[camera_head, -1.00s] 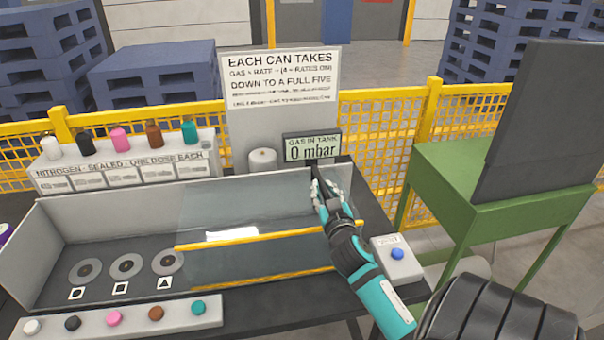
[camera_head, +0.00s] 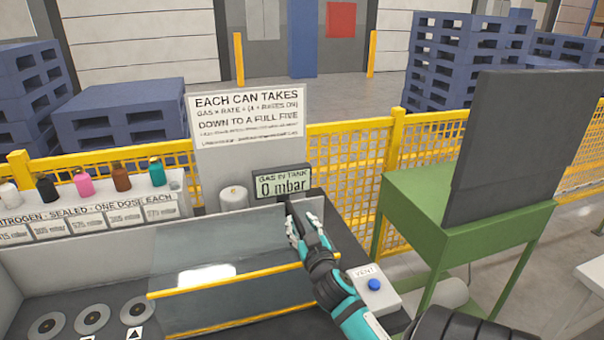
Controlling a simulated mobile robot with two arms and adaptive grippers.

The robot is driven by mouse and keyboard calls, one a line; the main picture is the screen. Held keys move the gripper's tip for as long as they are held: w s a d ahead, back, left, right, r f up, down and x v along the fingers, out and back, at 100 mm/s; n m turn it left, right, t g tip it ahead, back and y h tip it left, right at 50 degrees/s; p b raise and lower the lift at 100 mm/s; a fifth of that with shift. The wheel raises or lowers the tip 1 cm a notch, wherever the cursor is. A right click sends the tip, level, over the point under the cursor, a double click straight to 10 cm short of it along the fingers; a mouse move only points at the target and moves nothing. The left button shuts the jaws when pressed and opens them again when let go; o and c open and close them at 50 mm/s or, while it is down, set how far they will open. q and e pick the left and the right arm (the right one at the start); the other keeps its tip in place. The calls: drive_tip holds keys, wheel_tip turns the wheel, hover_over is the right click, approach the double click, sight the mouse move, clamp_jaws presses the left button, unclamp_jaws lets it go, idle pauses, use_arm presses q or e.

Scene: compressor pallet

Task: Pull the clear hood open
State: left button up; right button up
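The clear hood (camera_head: 215,255) is a see-through cover with yellow strips along its edges. It lies over the right part of the grey tray, and three round discs (camera_head: 134,311) sit uncovered to its left. My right gripper (camera_head: 300,222) is at the hood's right end, just below the gas display. Its fingers point away from me, up the picture. A dark part shows by the fingers, but I cannot tell whether they grip it or stand open. My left gripper is not in view.
The gas display (camera_head: 282,184) reads 0 mbar. A box with a blue vent button (camera_head: 374,285) is right of my wrist. Coloured bottles (camera_head: 122,178) stand on a labelled rack at the left. A green stand (camera_head: 465,215) is at the right, before a yellow fence (camera_head: 345,160).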

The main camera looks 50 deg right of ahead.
drive_tip(key=v, duration=1.2)
